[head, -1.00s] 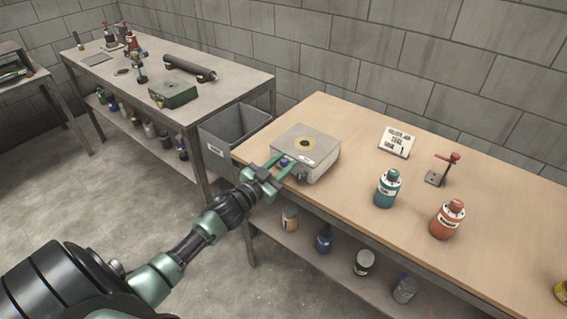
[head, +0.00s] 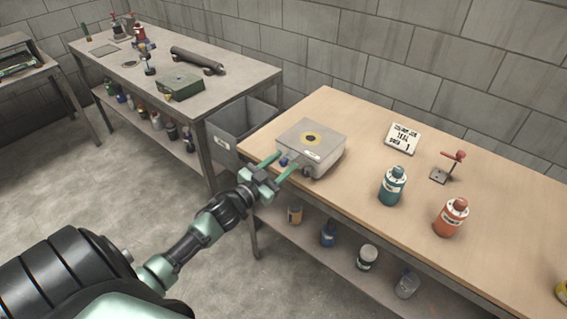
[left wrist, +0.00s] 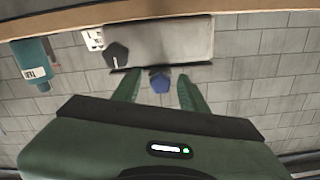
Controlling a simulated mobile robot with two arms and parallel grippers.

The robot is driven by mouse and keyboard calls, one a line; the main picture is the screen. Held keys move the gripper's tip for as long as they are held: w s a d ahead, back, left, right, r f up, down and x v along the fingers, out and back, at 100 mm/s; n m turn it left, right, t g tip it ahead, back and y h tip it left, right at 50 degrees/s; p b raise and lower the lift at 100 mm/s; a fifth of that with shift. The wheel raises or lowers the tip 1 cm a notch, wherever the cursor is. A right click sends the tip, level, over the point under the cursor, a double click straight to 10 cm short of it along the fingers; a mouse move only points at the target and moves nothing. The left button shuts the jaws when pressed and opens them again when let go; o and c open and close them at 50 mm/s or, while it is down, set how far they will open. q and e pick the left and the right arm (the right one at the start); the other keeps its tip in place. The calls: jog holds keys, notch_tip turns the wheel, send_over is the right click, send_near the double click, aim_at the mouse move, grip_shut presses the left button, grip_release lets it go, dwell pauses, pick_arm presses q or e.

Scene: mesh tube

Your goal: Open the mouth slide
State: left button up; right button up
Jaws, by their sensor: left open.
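A grey metal box (head: 325,155) sits on the wooden bench near its left end. In the left wrist view, which is upside down, the blue knob (left wrist: 160,84) lies between the spread fingers (left wrist: 157,80), with a gap on both sides. A dark knob (left wrist: 116,54) shows beside it on the box. My right gripper is not seen.
A teal bottle (head: 392,186), an orange bottle (head: 451,217), a white sign (head: 402,138) and a red-handled stand (head: 447,167) are to the right of the box. A grey bin (head: 240,125) stands behind left. The lower shelf holds several jars.

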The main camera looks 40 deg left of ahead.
pick_arm(q)
jog(key=s, duration=0.7)
jog(key=shift+s+a+b, duration=0.15)
jog(key=shift+a+b, duration=0.15)
jog(key=s+d+f+n+g+y, duration=0.1)
jog(key=s+f+g, duration=0.25)
jog(key=f, duration=0.65)
jog(key=s+f+n+g+y, duration=0.15)
jog(key=s+f, duration=0.35)
jog(key=f, duration=0.6)
jog(key=s+d+f+g, duration=0.1)
jog(key=s+f+g, duration=0.25)
jog(key=f, duration=0.65)
jog(key=s+d+f+g, duration=0.2)
jog(key=s+d+f, duration=0.2)
jog(key=s, duration=0.6)
jog(key=s+d+f+g, duration=0.3)
jog(key=s+d+f, duration=0.1)
jog(key=s+f, duration=0.5)
jog(key=s+d+f+m+g, duration=0.1)
jog(key=s+d+f+g, duration=0.2)
jog(key=s, duration=0.8)
notch_tip(320, 180, down, 4)
jog(key=shift+s+d+f+h, duration=0.1)
jog(key=shift+s+d+h, duration=0.3)
jog(key=shift+d, duration=0.55)
jog(key=shift+w+g, duration=0.15)
jog(key=shift+g, duration=0.1)
